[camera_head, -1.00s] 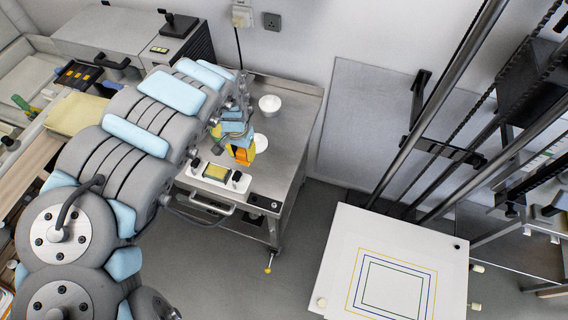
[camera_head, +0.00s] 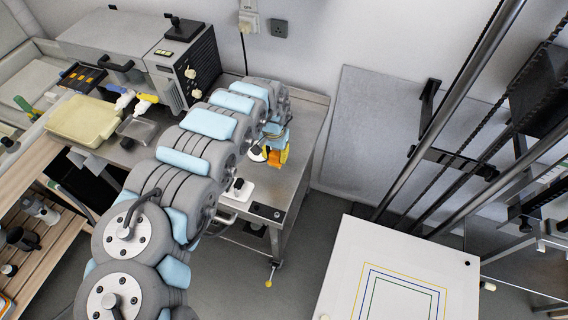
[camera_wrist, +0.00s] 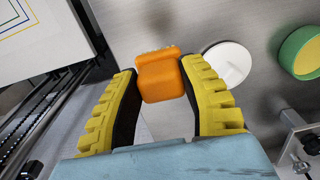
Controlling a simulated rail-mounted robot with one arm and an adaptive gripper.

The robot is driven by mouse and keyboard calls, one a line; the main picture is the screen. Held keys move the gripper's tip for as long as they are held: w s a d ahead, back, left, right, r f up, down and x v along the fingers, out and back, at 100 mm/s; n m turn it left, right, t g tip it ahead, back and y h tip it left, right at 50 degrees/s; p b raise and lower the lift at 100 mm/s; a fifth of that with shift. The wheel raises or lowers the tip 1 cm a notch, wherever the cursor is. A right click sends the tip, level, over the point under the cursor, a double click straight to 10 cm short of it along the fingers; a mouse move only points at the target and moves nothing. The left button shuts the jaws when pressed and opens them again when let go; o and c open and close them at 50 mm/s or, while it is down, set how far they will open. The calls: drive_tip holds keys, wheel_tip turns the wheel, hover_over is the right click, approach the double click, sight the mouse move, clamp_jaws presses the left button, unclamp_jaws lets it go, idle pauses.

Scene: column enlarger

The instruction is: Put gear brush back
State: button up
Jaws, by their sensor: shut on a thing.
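My gripper (camera_wrist: 163,80) has yellow ribbed fingers closed on an orange block-shaped thing, which I take to be the gear brush (camera_wrist: 160,75). In the wrist view its orange body sits between the fingertips, with a thin pale fringe along its far edge. In the head view my gripper (camera_head: 278,155) and a bit of orange are over the right part of the steel table (camera_head: 300,145). I cannot tell how high the brush is above the table. My arm hides much of the table's left side.
A white round dish (camera_wrist: 228,64) lies just right of the brush in the wrist view, with a green-rimmed yellow round thing (camera_wrist: 300,52) farther right. A white board with coloured frames (camera_head: 395,275) stands right of the table. The table's right edge strip is bare.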

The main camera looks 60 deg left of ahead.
drive_tip(key=shift+w+a+f+b, duration=0.1)
drive_tip(key=shift+w+f+b, duration=0.15)
drive_tip(key=shift+w+f, duration=0.7)
drive_tip(key=shift+w+f+b, duration=0.25)
drive_tip(key=shift+w+f, duration=0.5)
drive_tip(key=shift+f, duration=0.4)
wheel_tip(320, 180, down, 2)
drive_tip(key=shift+w+b, duration=0.1)
drive_tip(key=shift+b, duration=0.2)
drive_tip(key=shift+f, duration=0.55)
drive_tip(key=shift+f, duration=0.15)
drive_tip(key=o, duration=1.2)
drive_tip(key=shift+c, duration=0.2)
wheel_tip(320, 180, up, 12)
drive_tip(key=p, duration=0.1)
